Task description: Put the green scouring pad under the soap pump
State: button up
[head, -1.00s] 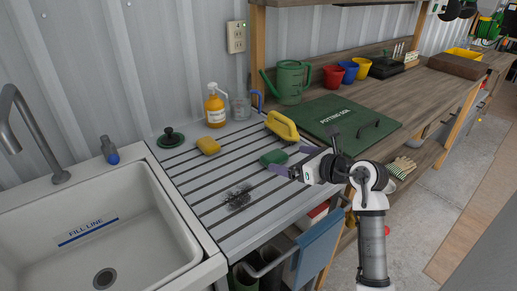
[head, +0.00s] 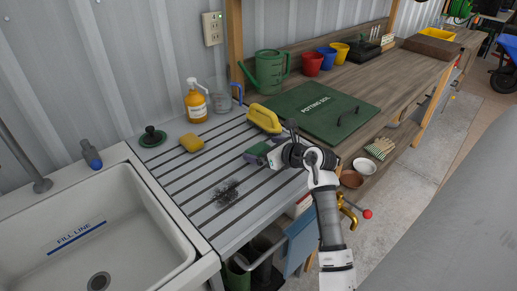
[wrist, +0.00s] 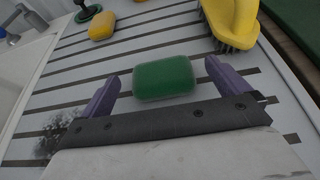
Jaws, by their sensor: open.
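The green scouring pad (wrist: 164,78) lies flat on the slatted drainboard. In the wrist view it sits between and slightly beyond the two purple fingers of my gripper (wrist: 160,86), which are open with a gap on each side. In the head view my gripper (head: 259,155) is low over the board, and the pad (head: 262,148) is partly hidden by it. The soap pump (head: 196,103), an amber bottle with a white pump head, stands upright at the back of the drainboard.
A yellow brush (head: 264,118) lies just behind the pad. The sink (head: 100,225) is at left.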

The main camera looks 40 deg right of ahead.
aim_at(257, 147)
jog(key=shift+p+x, duration=0.5)
jog(key=shift+x, duration=1.4)
jog(key=shift+s, duration=0.1)
jog(key=c, duration=1)
jog(key=shift+o, duration=0.2)
